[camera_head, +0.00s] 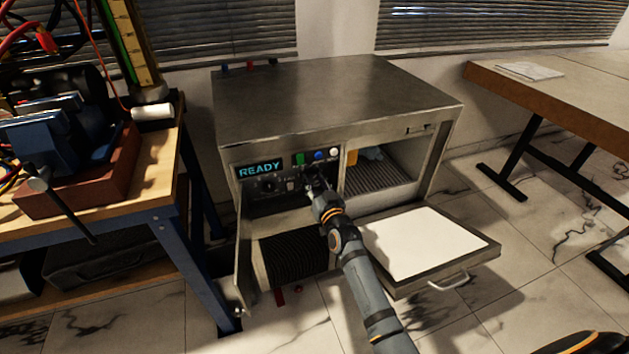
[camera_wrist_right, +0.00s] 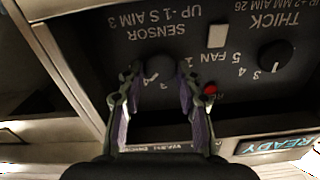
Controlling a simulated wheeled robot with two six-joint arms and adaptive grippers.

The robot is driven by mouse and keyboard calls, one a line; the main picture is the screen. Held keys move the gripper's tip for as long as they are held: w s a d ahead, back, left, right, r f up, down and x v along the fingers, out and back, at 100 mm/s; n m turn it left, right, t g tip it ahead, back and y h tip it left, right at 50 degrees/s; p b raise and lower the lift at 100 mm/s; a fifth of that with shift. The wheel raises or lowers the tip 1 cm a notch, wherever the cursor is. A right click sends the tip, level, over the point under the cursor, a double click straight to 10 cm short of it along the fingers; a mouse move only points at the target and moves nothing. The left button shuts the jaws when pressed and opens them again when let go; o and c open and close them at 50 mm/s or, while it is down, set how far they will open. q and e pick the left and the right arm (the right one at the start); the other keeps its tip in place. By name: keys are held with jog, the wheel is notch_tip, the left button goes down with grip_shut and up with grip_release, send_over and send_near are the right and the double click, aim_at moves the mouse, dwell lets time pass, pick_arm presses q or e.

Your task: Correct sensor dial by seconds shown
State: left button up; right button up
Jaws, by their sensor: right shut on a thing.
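The machine's control panel (camera_head: 262,183) has a lit display (camera_head: 260,168) reading READY. My right gripper (camera_head: 314,182) reaches the right part of this panel and hides what is under it. In the right wrist view the panel is upside down. There my right gripper (camera_wrist_right: 157,82) is shut on the dark round sensor dial (camera_wrist_right: 159,68), a finger on each side. The lettering by it reads SENSOR, UP -1 S AIM 3. The dial's pointer is not clear. The THICK dial (camera_wrist_right: 277,56) is beside it. My left gripper is not in view.
Green (camera_head: 299,159), blue and white buttons sit above my gripper. A pale switch (camera_wrist_right: 217,36) and a red lamp (camera_wrist_right: 210,88) are near the dial. The open door (camera_head: 483,236) lies flat at right. A workbench (camera_head: 158,190) stands left.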

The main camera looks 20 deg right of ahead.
jog(key=shift+m+p, duration=0.4)
jog(key=shift+m, duration=0.8)
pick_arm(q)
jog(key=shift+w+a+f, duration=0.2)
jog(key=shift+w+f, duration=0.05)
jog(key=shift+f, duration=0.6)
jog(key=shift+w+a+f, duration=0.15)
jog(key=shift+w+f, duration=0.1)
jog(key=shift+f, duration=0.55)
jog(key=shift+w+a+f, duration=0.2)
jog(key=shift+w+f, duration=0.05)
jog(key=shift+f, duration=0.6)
pick_arm(e)
jog(key=shift+d+f+m, duration=0.1)
jog(key=shift+m, duration=1.7)
pick_arm(q)
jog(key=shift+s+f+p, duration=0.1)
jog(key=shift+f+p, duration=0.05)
jog(key=shift+p, duration=0.15)
pick_arm(e)
jog(key=o, duration=1.1)
jog(key=shift+o, duration=0.2)
jog(key=shift+s, duration=0.25)
jog(key=s, duration=1.1)
jog(key=shift+s+d, duration=0.2)
jog(key=shift+s, duration=0.1)
